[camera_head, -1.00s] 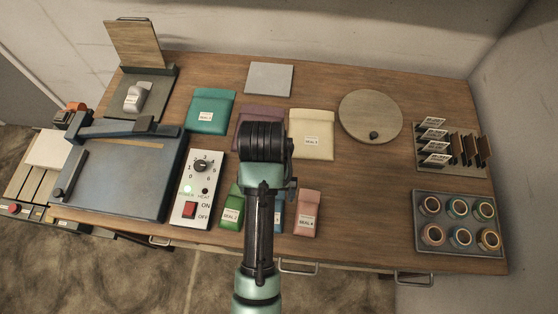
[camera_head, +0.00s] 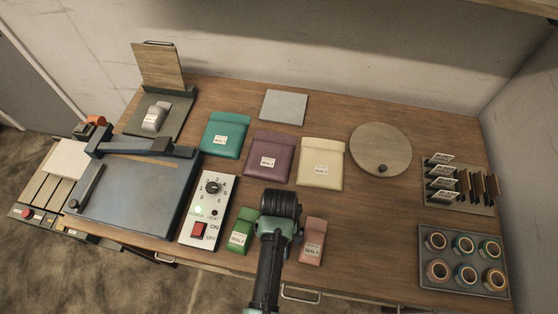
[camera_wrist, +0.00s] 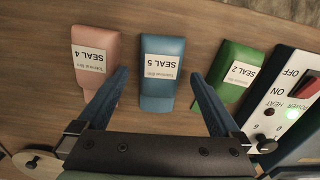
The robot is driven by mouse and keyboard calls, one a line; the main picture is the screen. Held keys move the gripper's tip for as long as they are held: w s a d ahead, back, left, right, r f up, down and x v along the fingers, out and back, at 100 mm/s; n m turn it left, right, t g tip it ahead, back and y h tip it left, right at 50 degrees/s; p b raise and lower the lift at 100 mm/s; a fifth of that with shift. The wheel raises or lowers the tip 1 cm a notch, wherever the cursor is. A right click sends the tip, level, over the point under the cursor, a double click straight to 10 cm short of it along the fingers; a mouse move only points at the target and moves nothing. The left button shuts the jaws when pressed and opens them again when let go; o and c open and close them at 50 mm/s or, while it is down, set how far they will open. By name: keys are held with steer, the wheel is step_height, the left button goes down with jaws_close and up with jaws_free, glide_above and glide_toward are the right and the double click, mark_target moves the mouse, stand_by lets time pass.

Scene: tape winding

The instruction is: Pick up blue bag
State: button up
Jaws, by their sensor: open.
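The blue bag (camera_wrist: 162,75) shows in the wrist view, lying flat on the wooden table with a white label reading SEAL 5. It lies between the pink bag (camera_wrist: 95,58) and the green bag (camera_wrist: 224,78). My gripper (camera_wrist: 162,98) is open, with one blue finger on each side of the blue bag's lower part in the picture. I cannot tell how high the fingertips are above the table. In the head view my arm's end (camera_head: 280,205) hides the blue bag, between the green bag (camera_head: 241,232) and the pink bag (camera_head: 312,242).
Teal (camera_head: 225,131), purple (camera_head: 270,172) and cream (camera_head: 321,180) bags lie behind. A heat control box (camera_head: 207,213) and a blue sealing machine (camera_head: 130,195) stand left. A round board (camera_head: 381,145), a card rack (camera_head: 465,208) and a tape tray (camera_head: 427,289) are right.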

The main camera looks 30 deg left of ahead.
steer(key=shift+f, duration=0.7)
steer(key=shift+c, duration=0.3)
steer(key=c, duration=1.3)
